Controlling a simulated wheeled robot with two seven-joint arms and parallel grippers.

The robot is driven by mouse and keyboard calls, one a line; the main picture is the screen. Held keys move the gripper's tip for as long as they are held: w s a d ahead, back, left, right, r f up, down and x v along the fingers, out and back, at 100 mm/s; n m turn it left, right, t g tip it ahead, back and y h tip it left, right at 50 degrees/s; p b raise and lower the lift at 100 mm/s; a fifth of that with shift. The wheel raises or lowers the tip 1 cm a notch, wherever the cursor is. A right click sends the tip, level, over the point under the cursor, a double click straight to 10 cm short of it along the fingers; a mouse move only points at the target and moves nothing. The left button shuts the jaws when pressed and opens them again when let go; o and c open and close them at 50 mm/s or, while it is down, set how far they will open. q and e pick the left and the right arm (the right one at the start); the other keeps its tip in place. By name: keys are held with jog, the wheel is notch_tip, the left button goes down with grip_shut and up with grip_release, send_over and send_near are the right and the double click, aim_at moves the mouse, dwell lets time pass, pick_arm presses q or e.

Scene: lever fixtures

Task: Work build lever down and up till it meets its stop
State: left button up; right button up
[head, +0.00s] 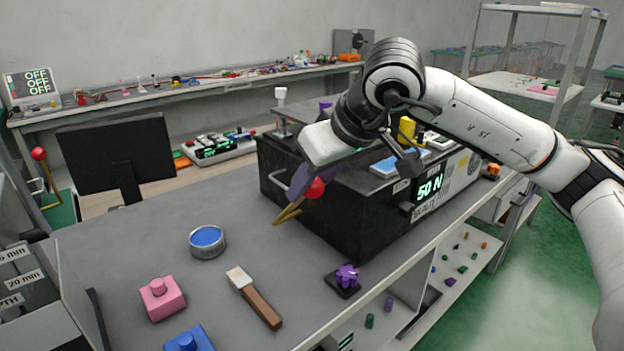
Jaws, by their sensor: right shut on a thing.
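A lever with a red ball knob (316,188) and a brass-coloured rod (288,214) stands at the front left of a large black box (345,215) on the grey bench. The rod slopes down and left from the knob. I cannot read a "build" label. My right gripper (309,184) comes down from above and is shut on the lever at its knob. Its purple finger and white hand partly hide the lever and the box's near corner. A green display on the box reads 50 N (430,186). My left gripper is not in view.
On the bench lie a blue-topped tin (207,241), a pink block (162,298), a brush (254,297) and a purple knob (346,280). A dark monitor (122,152) stands behind. Another red-knobbed lever (39,154) is at far left. Bench space left of the box is clear.

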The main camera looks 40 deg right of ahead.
jog(key=o, duration=1)
jog(key=shift+s+f, duration=0.3)
jog(key=shift+f, duration=0.15)
jog(key=o, duration=0.3)
jog(key=shift+s, duration=0.1)
jog(key=shift+r, duration=0.1)
jog(key=shift+s+r+p, duration=0.2)
jog(key=shift+r+p, duration=0.2)
jog(key=shift+r, duration=0.35)
jog(key=shift+p+v, duration=1.05)
jog(key=shift+v, duration=1.2)
